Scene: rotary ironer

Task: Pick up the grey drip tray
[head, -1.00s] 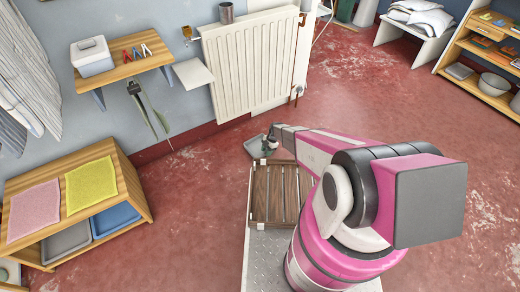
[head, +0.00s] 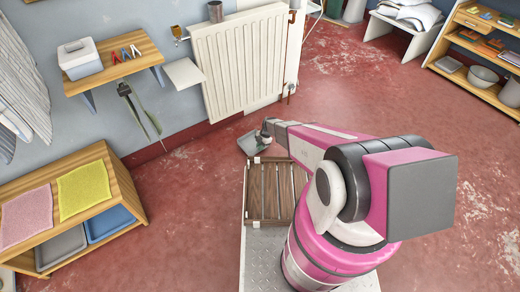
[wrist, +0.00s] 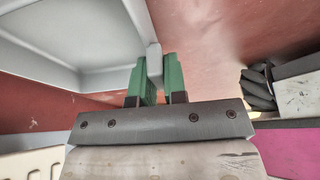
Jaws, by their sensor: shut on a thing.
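The grey drip tray (head: 250,146) is a shallow light grey tray, held above the red floor beyond the slatted wooden crate in the head view. My gripper (head: 266,135) is at its right edge. In the wrist view my gripper (wrist: 158,75) has its two green fingers shut on the rim of the tray (wrist: 75,40), one finger on each side. The tray fills the upper left of that view. Part of its outline is hidden by the gripper in the head view.
The slatted wooden crate (head: 270,192) sits on my base. The white radiator (head: 240,65) stands behind the tray. A wooden bench at left bears a yellow cloth (head: 84,190) and pink cloth (head: 27,217), with a grey tray (head: 62,248) and blue tray (head: 105,224) below.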

